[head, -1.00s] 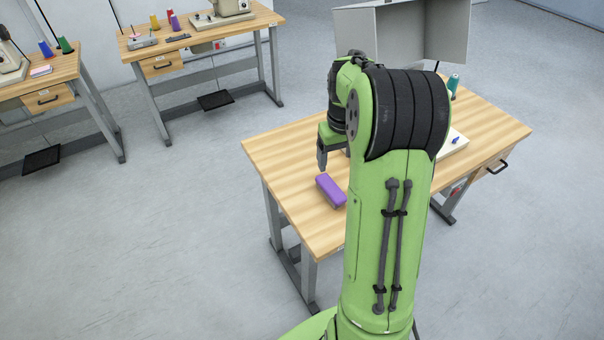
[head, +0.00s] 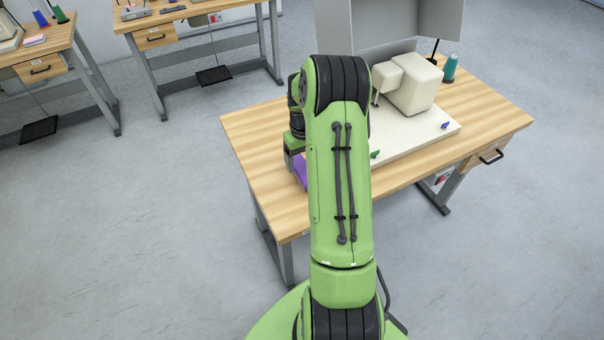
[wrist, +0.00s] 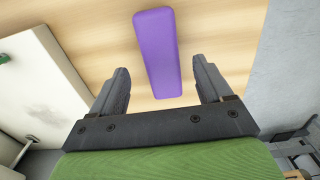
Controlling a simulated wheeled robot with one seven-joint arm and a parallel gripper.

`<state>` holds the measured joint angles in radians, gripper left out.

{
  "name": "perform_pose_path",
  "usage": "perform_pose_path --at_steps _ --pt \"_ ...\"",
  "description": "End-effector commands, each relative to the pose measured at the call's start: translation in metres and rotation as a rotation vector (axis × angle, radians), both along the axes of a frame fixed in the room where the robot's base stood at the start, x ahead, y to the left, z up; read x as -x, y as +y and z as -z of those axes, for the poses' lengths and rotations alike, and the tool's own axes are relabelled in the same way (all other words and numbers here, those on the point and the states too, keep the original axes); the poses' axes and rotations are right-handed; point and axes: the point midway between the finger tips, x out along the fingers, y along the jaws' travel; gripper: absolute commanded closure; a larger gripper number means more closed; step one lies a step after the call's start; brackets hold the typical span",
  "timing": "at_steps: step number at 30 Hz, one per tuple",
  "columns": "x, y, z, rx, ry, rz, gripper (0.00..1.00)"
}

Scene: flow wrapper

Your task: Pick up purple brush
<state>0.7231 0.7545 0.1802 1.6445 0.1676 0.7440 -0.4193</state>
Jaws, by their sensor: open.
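The purple brush (wrist: 157,50) lies on the wooden table in the wrist view, a long block running away from the gripper. My gripper (wrist: 160,82) is open, and the brush's near end shows between its two dark fingers, with a gap on each side. Whether the fingers are down at the brush's height I cannot tell. In the head view only a small edge of the brush (head: 301,171) shows. My arm hides the rest of it and most of the gripper there.
The wooden table (head: 255,135) carries a cream machine (head: 412,88) on a pale base plate (head: 425,138) right of my arm. A teal thread spool (head: 450,68) stands behind it. A grey screen (head: 430,25) rises at the back. The table's left part is clear.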

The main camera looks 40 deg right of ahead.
Motion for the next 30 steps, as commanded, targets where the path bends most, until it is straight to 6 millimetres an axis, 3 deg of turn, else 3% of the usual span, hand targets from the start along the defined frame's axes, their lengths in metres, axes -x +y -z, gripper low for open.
perform_pose_path --at_steps 9,16,27,30 --pt "-0.004 0.001 0.050 -0.002 0.002 0.001 0.21" --pt "-0.004 0.000 0.053 0.000 -0.001 0.000 0.21" --pt "-0.004 0.001 0.052 0.000 0.000 0.000 0.78" --pt "-0.004 0.000 0.052 0.000 -0.001 0.000 0.79"
